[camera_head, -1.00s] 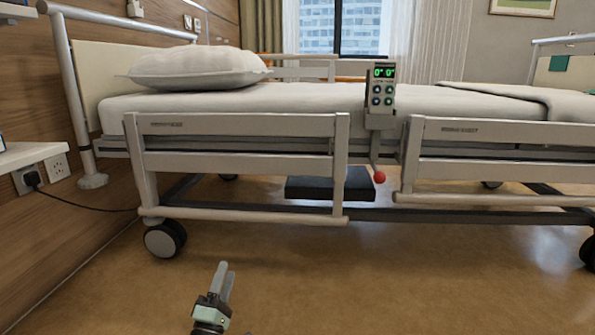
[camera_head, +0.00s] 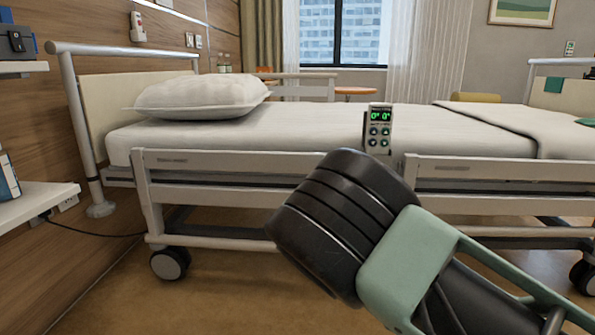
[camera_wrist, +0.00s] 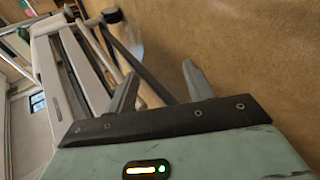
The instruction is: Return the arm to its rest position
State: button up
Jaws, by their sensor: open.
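My gripper (camera_wrist: 158,92) shows in the wrist view with its two grey fingers apart and nothing between them. Beyond the fingers lie the tan floor and, at the left, the bed's side rails and frame, seen tilted. In the head view my dark and green arm fills the lower right and hides part of the near bed rail; the gripper itself is not visible there. The hospital bed (camera_head: 220,190) stands across the head view with its near rails up. A control panel (camera_head: 378,130) with green digits "0° 0°" is on its near side.
A white pillow (camera_head: 200,97) lies at the bed's left end. A bedside shelf (camera_head: 38,203) juts in at the left edge, with a power cord below it. A castor wheel (camera_head: 169,263) stands under the bed. Floor is clear at lower left.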

jog(key=s+a+r+n+g+y+p, duration=0.2)
jog(key=s+r+y+p, duration=0.45)
jog(key=s+r, duration=1)
jog(key=s+a+r+n+g+y+p, duration=0.15)
jog(key=s+r+y+p, duration=0.5)
jog(key=s+r, duration=1)
notch_tip(320, 180, up, 35)
jog(key=s+h+p, duration=0.2)
jog(key=p, duration=3.7)
jog(key=shift+s+f+n+p, duration=0.2)
jog(key=shift+s+n+p, duration=0.05)
jog(key=shift+n+p, duration=0.1)
